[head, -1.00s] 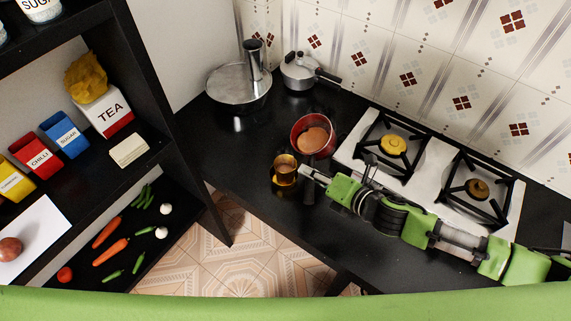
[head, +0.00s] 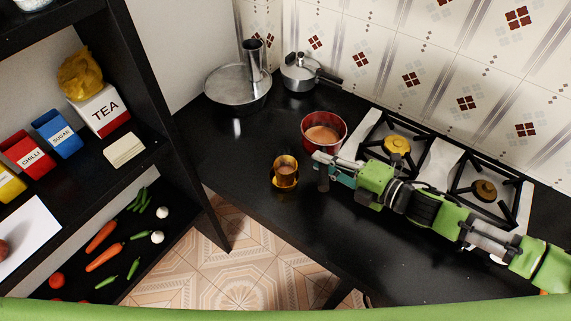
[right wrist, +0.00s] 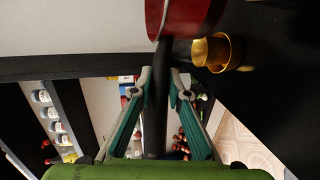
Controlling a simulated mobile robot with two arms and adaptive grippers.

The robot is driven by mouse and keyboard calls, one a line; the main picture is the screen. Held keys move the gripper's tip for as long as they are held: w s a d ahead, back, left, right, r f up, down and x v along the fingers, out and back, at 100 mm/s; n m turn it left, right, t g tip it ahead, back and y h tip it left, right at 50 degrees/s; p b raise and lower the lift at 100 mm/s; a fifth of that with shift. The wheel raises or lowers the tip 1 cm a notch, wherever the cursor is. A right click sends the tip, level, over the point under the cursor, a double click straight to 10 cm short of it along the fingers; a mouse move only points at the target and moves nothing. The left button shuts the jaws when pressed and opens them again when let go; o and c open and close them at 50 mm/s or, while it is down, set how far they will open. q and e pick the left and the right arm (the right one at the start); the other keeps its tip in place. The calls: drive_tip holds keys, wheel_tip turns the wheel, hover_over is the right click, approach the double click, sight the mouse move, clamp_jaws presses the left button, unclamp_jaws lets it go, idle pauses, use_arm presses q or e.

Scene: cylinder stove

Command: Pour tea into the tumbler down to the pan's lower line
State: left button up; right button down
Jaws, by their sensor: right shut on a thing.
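The red pan (head: 305,139) holds brown tea (head: 322,135) and is beside the stove, behind and right of the tumbler. My right gripper (head: 321,163) is shut on the pan's dark handle (right wrist: 157,95), which shows between its fingers in the right wrist view. The pan's red side (right wrist: 190,15) fills the top of that view. The brass tumbler (head: 286,166) stands upright in a gold saucer (head: 285,185) on the counter, apart from the pan; it also shows in the wrist view (right wrist: 204,50). I cannot make out lines inside the pan or the tumbler's level. My left gripper is not in view.
The stove (head: 432,169) with two burners is right of the pan. A shelf with a tea box (head: 103,112) is left. The front counter is clear.

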sight(326, 152)
drive_tip(key=shift+r, duration=0.2)
wheel_tip(326, 152, up, 4)
drive_tip(key=p, duration=0.4)
drive_tip(key=shift+f, duration=0.1)
